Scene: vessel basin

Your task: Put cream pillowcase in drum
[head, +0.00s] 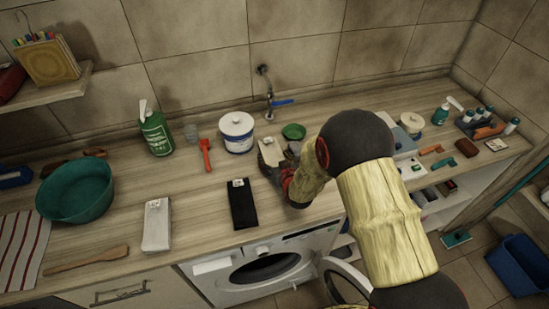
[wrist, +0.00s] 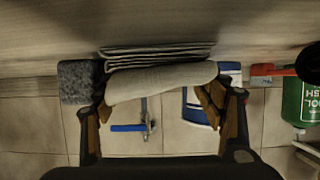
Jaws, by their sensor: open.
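The cream pillowcase (head: 270,152) is a small folded cloth with a tag, lying on the counter behind the washing machine. In the wrist view a folded cream cloth (wrist: 160,82) fills the space between the fingers of my gripper (wrist: 160,98). My gripper (head: 283,173) is open around or right beside it; I cannot tell whether the fingers touch it. The arm hides part of this spot in the head view. The drum (head: 265,270) is the dark round opening in the white washing machine below the counter. Its door (head: 345,283) stands open to the right.
A black folded cloth (head: 243,204) and a pale grey one (head: 156,226) lie on the counter. A dark grey block (wrist: 80,82) sits beside the cloth. A teal basin (head: 75,190) is left.

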